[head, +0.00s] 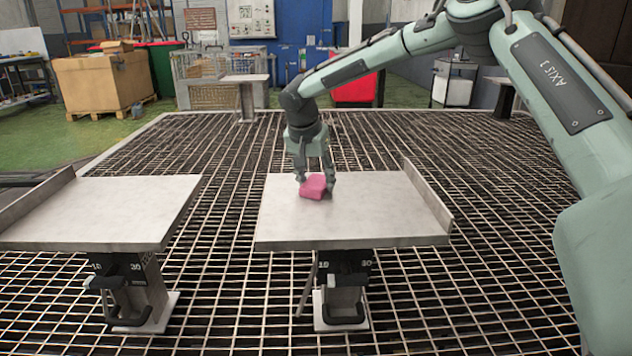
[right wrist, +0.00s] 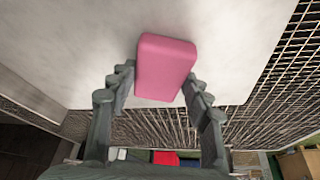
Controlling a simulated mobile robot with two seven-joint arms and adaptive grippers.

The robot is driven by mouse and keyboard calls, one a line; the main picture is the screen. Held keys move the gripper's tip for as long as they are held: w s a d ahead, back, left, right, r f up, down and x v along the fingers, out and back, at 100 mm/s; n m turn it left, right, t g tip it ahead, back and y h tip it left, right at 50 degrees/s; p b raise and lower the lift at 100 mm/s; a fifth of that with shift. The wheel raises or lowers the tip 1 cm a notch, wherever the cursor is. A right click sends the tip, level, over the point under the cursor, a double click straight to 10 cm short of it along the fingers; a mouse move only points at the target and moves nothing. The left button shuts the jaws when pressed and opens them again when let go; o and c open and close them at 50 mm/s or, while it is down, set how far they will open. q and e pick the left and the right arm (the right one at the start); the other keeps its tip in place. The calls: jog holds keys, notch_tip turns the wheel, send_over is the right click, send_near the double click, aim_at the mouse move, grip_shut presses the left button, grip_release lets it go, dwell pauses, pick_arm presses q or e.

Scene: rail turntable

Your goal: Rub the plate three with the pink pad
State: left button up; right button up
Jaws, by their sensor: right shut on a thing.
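The pink pad (head: 313,188) is a small block low over the middle plate (head: 375,222), near its back left part, and looks to be at its surface. My right gripper (head: 315,180) points down and is shut on the pad. In the right wrist view the pad (right wrist: 165,68) sits between the two fingers of the right gripper (right wrist: 160,82), over the pale plate (right wrist: 85,40). I cannot read which plate is number three. My left gripper is not in view.
Another plate (head: 110,215) stands at the left, with a gap between it and the middle one. The middle plate has a raised lip (head: 427,197) on its right. A small far plate (head: 245,78) stands behind. Metal grating (head: 480,290) surrounds them.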

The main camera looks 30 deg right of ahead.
jog(key=shift+w+d+f, duration=0.2)
jog(key=shift+w+d, duration=0.1)
jog(key=shift+w, duration=0.1)
jog(key=shift+r+p, duration=1.9)
jog(key=shift+r, duration=1.15)
jog(key=shift+w, duration=0.1)
jog(key=shift+r+p, duration=1.1)
jog(key=shift+r, duration=0.4)
